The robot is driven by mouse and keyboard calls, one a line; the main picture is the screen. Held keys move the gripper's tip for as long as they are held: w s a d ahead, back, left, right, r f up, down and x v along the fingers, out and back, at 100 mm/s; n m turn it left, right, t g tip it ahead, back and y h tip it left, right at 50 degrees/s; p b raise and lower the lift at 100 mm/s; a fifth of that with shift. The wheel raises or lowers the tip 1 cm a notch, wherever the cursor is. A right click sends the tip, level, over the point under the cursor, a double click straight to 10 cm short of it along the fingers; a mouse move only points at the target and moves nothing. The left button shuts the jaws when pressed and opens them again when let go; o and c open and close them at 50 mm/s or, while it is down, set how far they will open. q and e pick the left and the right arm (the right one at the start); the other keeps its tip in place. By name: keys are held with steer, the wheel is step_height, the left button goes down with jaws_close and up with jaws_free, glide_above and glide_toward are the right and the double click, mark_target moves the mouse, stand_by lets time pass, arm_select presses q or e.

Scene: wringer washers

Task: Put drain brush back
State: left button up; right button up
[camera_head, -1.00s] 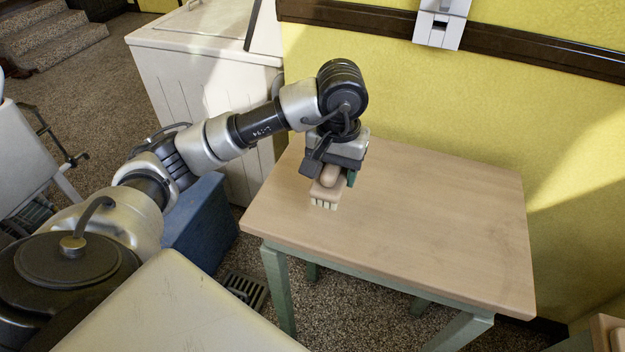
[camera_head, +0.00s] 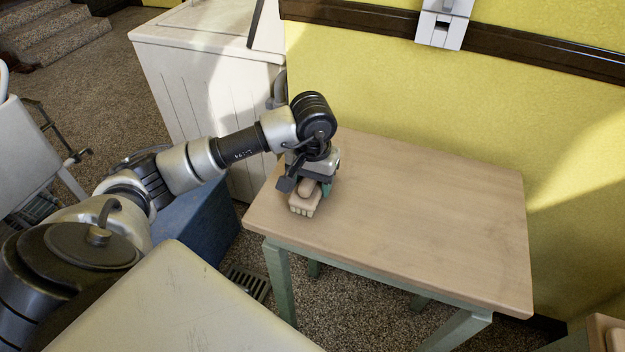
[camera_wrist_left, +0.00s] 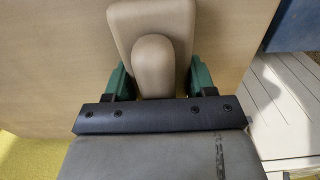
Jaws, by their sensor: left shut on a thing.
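The drain brush (camera_head: 303,204) has a tan block with a rounded handle and pale bristles facing down. It is at the left part of the wooden table (camera_head: 430,215), close over or on the top; I cannot tell if the bristles touch. My left gripper (camera_head: 309,187) is shut on the brush from above. In the left wrist view the brush (camera_wrist_left: 150,25) sits between the green fingers of my left gripper (camera_wrist_left: 153,78). My right gripper is not in view.
A white cabinet (camera_head: 185,85) stands behind the table's left end. A blue box (camera_head: 195,225) is on the floor left of the table. A floor drain grate (camera_head: 248,283) lies near the table's front leg. The rest of the tabletop is clear.

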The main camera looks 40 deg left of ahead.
arm_select(q)
steer(key=shift+f, duration=0.2)
steer(key=o, duration=0.8)
steer(key=shift+o, duration=0.2)
step_height(320, 180, up, 12)
steer(key=shift+r, duration=0.25)
